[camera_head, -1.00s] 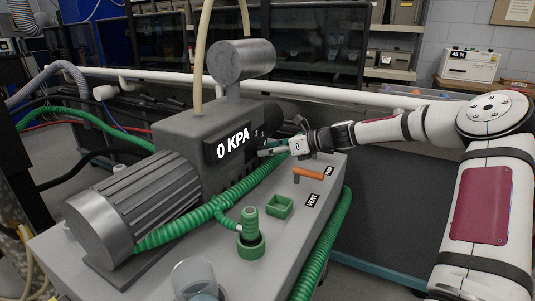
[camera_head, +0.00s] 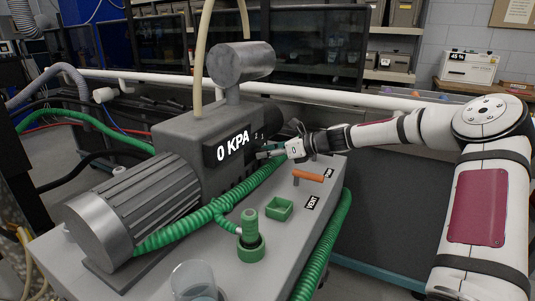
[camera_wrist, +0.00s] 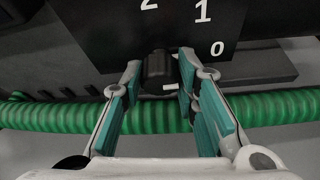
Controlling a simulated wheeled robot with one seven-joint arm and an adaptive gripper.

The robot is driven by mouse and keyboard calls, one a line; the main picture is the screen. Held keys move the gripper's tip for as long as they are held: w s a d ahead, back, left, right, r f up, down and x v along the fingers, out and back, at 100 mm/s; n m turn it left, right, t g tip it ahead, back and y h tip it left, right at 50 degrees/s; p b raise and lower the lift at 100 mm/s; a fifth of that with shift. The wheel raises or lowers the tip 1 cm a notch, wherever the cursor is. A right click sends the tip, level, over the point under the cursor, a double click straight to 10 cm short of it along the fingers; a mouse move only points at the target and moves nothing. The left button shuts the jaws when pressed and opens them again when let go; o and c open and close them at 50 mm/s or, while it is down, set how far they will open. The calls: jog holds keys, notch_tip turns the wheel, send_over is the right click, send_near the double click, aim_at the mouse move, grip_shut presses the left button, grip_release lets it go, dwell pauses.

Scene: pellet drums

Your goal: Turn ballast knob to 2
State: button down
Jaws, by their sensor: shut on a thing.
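The ballast knob (camera_wrist: 157,68) is a small black knob on the dark pump front, seen in the wrist view with a white mark at its lower right. The dial plate (camera_wrist: 185,28) above it carries the figures 2, 1 and 0 from left to right, with 0 lowest. My gripper (camera_wrist: 160,75) has its teal-padded fingers on both sides of the knob and is shut on it. In the head view my gripper (camera_head: 268,152) reaches the pump (camera_head: 195,130) from the right and hides the knob. The pump display (camera_head: 231,147) reads 0 KPA.
A green ribbed hose (camera_wrist: 60,115) runs just below the fingers. In the head view, an orange-handled lever (camera_head: 309,177), a VENT label (camera_head: 312,203), a green tray (camera_head: 279,209) and a green hose fitting (camera_head: 250,235) stand on the bench nearby.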

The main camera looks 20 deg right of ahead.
jog(key=shift+s+n+t+h+p, duration=0.1)
jog(key=shift+n+t+h+p, duration=0.5)
jog(key=shift+n, duration=0.5)
jog(key=shift+a+f+n+t+h+b, duration=0.1)
jog(key=shift+f+n+t+h+b, duration=0.15)
jog(key=shift+n+t+h+b, duration=0.65)
jog(key=n+t+h+b, duration=0.1)
jog(key=n+b, duration=0.3)
jog(key=b, duration=0.1)
jog(key=shift+a+f+n+b, duration=0.1)
jog(key=shift+f+n+b, duration=0.05)
jog(key=shift+n+b, duration=0.15)
jog(key=n+t+b, duration=0.2)
jog(key=n+b, duration=0.1)
jog(key=b, duration=0.1)
jog(key=shift+s+n+h, duration=0.1)
jog(key=shift+n+h, duration=0.2)
jog(key=shift+n, duration=0.1)
jog(key=shift+b, duration=0.3)
jog(key=c, duration=1.2)
grip_release()
jog(key=shift+c, duration=0.2)
